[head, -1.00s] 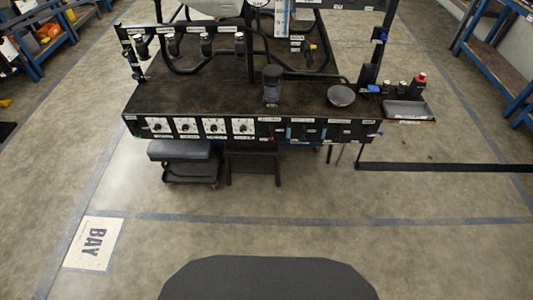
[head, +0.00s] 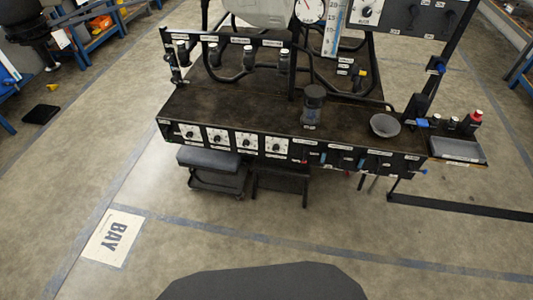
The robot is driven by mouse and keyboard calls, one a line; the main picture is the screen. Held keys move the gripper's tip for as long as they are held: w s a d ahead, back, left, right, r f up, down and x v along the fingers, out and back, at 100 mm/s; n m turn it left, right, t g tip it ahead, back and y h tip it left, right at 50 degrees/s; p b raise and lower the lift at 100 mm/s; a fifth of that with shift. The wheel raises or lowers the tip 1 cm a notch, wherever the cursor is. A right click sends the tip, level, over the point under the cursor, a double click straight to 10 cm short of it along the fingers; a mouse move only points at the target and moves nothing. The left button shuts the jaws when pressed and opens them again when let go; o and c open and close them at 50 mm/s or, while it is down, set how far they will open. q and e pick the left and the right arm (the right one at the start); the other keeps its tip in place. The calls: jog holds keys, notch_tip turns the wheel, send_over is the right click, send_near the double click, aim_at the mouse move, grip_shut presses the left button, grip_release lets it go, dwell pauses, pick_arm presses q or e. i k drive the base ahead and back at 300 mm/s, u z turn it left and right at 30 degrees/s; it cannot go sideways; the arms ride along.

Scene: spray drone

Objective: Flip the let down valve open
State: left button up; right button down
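A dark workbench (head: 240,108) with a labelled front panel stands ahead of me. The labels are too small to read, so I cannot tell which fitting is the let down valve. Several white dials (head: 217,138) and small switches sit along the front panel. Neither of my grippers is in view.
A dark jar (head: 313,104) and a grey bowl (head: 384,125) stand on the bench. A tray (head: 456,148) with bottles is at right. A padded stool (head: 213,161) sits below. A low black bar (head: 460,207) crosses the floor at right. The floor before the bench is clear.

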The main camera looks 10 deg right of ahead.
aim_at(305, 149)
jog(key=u, duration=0.25)
jog(key=i, duration=1.35)
jog(key=z, duration=0.95)
